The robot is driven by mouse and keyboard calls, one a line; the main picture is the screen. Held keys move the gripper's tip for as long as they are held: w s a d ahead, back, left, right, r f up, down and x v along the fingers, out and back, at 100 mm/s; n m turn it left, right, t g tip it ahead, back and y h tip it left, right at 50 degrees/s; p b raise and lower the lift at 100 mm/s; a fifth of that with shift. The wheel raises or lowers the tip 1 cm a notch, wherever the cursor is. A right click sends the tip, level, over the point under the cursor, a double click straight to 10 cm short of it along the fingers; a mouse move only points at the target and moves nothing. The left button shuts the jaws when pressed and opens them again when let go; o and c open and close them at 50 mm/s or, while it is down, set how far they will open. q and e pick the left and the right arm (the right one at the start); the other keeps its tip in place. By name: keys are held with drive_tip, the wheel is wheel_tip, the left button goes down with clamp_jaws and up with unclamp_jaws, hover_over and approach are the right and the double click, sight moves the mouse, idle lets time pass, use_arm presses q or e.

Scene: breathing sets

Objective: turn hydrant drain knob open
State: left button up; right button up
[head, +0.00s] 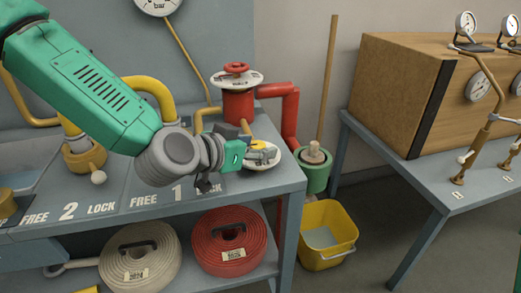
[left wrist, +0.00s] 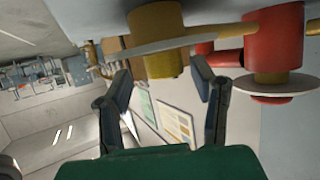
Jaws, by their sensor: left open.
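The red hydrant (head: 238,104) stands at the back right of the bench, with a red handwheel (head: 236,67) over a white disc. In front of it, a second pale disc (head: 266,157) with a yellow part on it is partly hidden by my left gripper (head: 247,153). In the left wrist view, a brass knob (left wrist: 163,66) hangs below a pale disc (left wrist: 195,37), upside down. The fingers of my left gripper (left wrist: 160,88) are open on either side of the knob, with gaps visible. The red handwheel (left wrist: 270,98) shows to the right. My right gripper is out of view.
Two coiled hoses, cream (head: 140,262) and red (head: 229,242), lie on the lower shelf. A yellow bucket (head: 326,236) stands on the floor at the bench's right. Red pipe (head: 288,115) runs beside the hydrant. A brass valve (head: 83,160) with yellow pipe is at left.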

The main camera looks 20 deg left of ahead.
use_arm(q)
drive_tip(key=shift+w+d+f, duration=0.2)
drive_tip(key=shift+w, duration=0.15)
drive_tip(key=shift+w+f, duration=0.1)
drive_tip(key=shift+w, duration=0.1)
drive_tip(key=shift+w+a+f, duration=0.1)
drive_tip(key=shift+a, duration=0.45)
drive_tip(key=shift+d, duration=0.1)
drive_tip(key=c, duration=0.9)
drive_tip(key=shift+d, duration=0.3)
clamp_jaws()
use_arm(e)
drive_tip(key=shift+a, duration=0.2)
use_arm(q)
drive_tip(key=shift+a, duration=0.15)
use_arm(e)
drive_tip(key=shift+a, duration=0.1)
